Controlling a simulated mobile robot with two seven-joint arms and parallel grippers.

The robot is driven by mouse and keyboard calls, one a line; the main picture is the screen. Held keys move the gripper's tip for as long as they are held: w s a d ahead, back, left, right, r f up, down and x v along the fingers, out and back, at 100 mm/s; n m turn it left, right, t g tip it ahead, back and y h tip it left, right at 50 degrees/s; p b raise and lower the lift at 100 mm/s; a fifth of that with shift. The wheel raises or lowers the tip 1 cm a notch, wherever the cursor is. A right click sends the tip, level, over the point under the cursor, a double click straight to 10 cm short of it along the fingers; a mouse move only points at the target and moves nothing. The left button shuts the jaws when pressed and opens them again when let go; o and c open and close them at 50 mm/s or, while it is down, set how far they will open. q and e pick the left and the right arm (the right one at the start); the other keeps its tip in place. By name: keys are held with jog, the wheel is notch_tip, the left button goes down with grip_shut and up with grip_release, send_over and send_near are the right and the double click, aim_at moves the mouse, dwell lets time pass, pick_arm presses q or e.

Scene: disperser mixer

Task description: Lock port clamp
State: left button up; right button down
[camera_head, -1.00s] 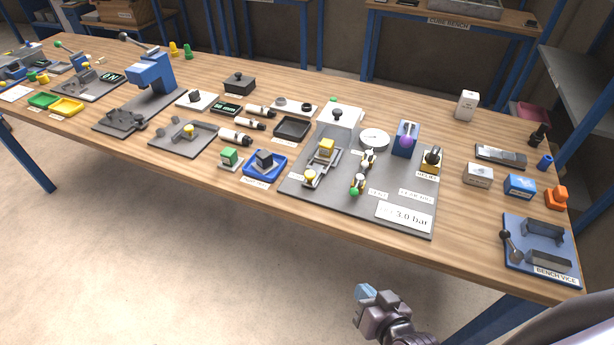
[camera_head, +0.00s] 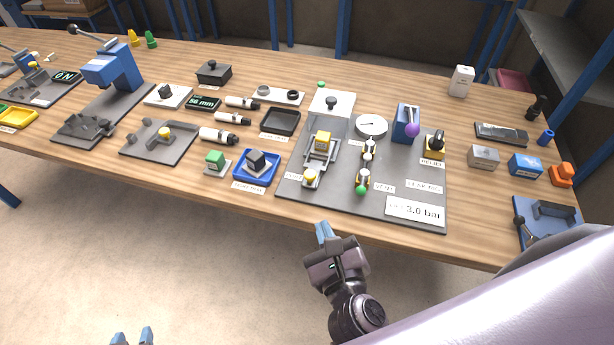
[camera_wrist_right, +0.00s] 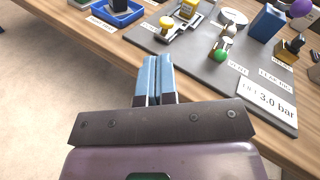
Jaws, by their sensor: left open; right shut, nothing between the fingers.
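The grey 3.0 bar test plate (camera_head: 290,180) lies on the bench; it also fills the upper right of the right wrist view (camera_wrist_right: 150,42). My right gripper (camera_head: 323,230) is shut and empty, just off the bench's front edge, below and in front of the knob. My left gripper (camera_head: 132,337) is open and empty at the bottom edge, away from the bench.
Right of the clamp stand a green-tipped valve (camera_head: 362,184), a round gauge (camera_head: 371,126) and a blue block with a purple ball (camera_head: 406,122). A blue tray (camera_head: 240,174) lies left of the plate.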

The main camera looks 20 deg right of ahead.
jog(key=m, duration=0.2)
jog(key=m+g+p, duration=0.1)
jog(key=m, duration=0.2)
send_near(311, 179)
jog(key=shift+h, duration=0.4)
jog(key=x, duration=0.5)
jog(key=shift+w+a, duration=0.25)
jog(key=shift+w, duration=0.15)
jog(key=shift+x, duration=0.9)
pick_arm(q)
jog(key=shift+w+r, duration=0.45)
jog(key=shift+r, duration=0.2)
jog(key=shift+s, duration=0.1)
